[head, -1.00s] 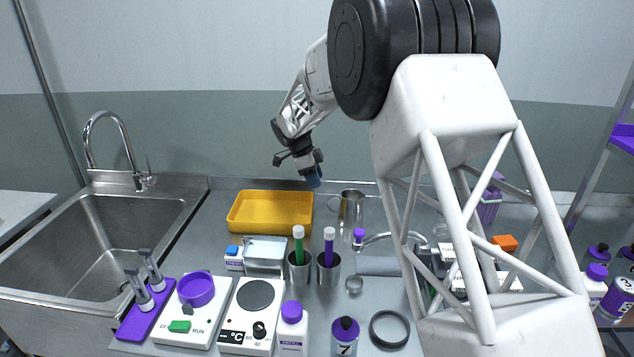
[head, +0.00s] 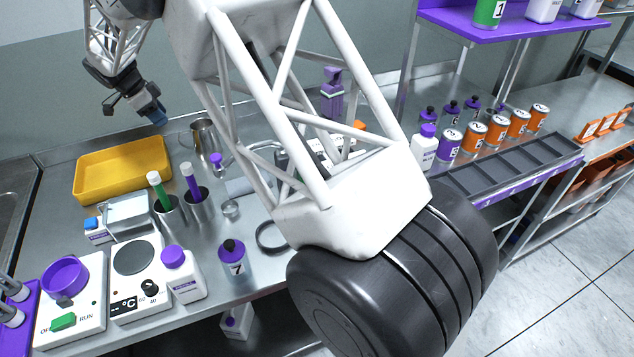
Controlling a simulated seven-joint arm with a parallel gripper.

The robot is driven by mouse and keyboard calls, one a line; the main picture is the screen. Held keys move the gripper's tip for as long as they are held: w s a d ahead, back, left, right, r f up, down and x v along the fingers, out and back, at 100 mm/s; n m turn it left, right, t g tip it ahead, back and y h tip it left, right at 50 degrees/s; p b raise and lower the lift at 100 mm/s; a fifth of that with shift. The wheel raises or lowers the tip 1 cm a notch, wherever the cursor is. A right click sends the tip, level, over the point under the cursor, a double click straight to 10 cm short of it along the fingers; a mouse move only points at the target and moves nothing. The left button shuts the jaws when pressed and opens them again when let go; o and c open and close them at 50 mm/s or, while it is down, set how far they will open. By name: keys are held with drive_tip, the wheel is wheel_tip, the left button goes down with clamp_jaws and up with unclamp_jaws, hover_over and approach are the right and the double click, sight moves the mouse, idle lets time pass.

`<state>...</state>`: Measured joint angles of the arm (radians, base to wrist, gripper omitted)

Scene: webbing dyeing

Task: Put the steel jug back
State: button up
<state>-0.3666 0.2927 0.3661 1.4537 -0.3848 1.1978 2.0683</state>
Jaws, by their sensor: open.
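The steel jug (head: 203,136) stands upright on the steel bench near the back wall, just right of the yellow tray. My arm's white lattice link hides the space to its right. My gripper (head: 158,118) is open and empty, above and left of the jug, over the back of the bench and near the tray's right end. It is apart from the jug.
A yellow tray (head: 122,168) lies left. Steel beakers holding a green (head: 159,190) and a purple tube (head: 191,182) stand in front of the jug. A hotplate (head: 135,262), white bottle (head: 183,274) and bottle 7 (head: 232,260) line the front. Numbered jars (head: 450,146) stand right.

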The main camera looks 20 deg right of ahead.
drive_tip(key=s+d+r+n+y, duration=0.1)
drive_tip(key=s+d+r+n, duration=0.2)
drive_tip(key=s+d+r, duration=0.4)
drive_tip(key=s+d+r+n+y, duration=0.1)
drive_tip(key=s+d+r+n, duration=0.15)
drive_tip(key=s+d, duration=0.45)
drive_tip(key=s+d+r+n, duration=0.3)
drive_tip(key=s+d+r, duration=0.15)
drive_tip(key=s, duration=0.55)
drive_tip(key=s+d+f+n+t, duration=0.1)
drive_tip(key=s+d+n, duration=0.1)
drive_tip(key=s, duration=0.8)
drive_tip(key=s+d+f+n+y, duration=0.1)
drive_tip(key=s+d+n, duration=0.2)
drive_tip(key=s, duration=0.7)
drive_tip(key=s+d+f+n+t+y, duration=0.1)
drive_tip(key=s+n, duration=0.3)
drive_tip(key=s, duration=0.6)
drive_tip(key=shift+s+d+f+t, duration=0.35)
drive_tip(key=shift+d+f, duration=0.2)
drive_tip(key=shift+d, duration=0.3)
